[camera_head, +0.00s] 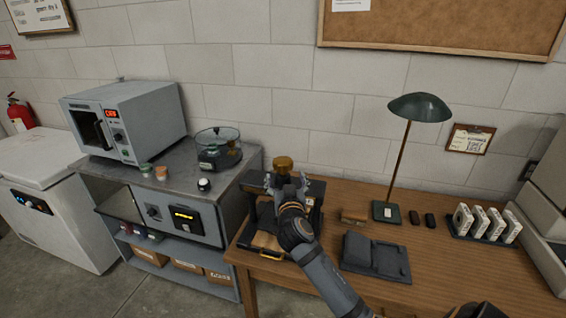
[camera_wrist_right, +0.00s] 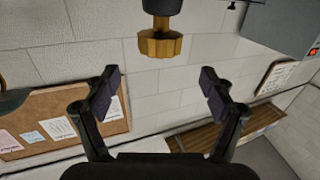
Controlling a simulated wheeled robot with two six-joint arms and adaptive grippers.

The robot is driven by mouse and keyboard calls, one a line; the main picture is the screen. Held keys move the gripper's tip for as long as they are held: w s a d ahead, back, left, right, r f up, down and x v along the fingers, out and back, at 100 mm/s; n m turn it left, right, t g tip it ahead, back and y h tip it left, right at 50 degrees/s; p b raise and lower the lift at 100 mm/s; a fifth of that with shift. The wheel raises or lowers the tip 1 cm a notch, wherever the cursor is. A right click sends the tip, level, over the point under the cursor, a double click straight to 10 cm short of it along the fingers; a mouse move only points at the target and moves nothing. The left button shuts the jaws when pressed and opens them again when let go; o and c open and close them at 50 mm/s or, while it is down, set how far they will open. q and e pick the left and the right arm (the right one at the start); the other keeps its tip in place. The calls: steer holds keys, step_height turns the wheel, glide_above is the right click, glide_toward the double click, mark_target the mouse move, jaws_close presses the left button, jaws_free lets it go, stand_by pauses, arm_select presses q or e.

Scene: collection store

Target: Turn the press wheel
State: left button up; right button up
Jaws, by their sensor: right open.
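The press wheel (camera_head: 284,163) is a lobed brass-coloured knob on top of the dark press (camera_head: 315,188), which stands at the left end of the wooden table. In the right wrist view the wheel (camera_wrist_right: 160,44) hangs from a dark shaft at the top centre, as the picture is upside down. My right gripper (camera_head: 284,180) shows just below and in front of the wheel in the head view and hides part of the press. In the wrist view its two fingers (camera_wrist_right: 160,80) are spread wide with nothing between them; the wheel is beyond the tips. My left gripper is not in view.
On the wooden table (camera_head: 450,270) are a green lamp (camera_head: 420,108), a dark grey tray (camera_head: 375,257) and a rack of white cases (camera_head: 485,223). A metal bench to the left holds an oven (camera_head: 125,118) and a glass vessel (camera_head: 218,148). A wall stands behind.

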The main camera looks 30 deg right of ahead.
mark_target(283, 160)
steer(key=p+x, duration=0.2)
steer(key=x, duration=0.8)
steer(key=shift+r, duration=0.1)
steer(key=c, duration=1.2)
steer(key=shift+o, duration=0.2)
steer(key=m+g+h+b, duration=0.1)
steer(key=h+b, duration=0.1)
steer(key=b, duration=0.2)
steer(key=m+g+h+b, duration=0.1)
steer(key=m+h+b, duration=0.1)
steer(key=b, duration=0.3)
steer(key=shift+f+g, duration=0.3)
steer(key=shift+g, duration=0.1)
steer(key=shift+r+h+b, duration=0.25)
steer(key=shift+h+b, duration=0.05)
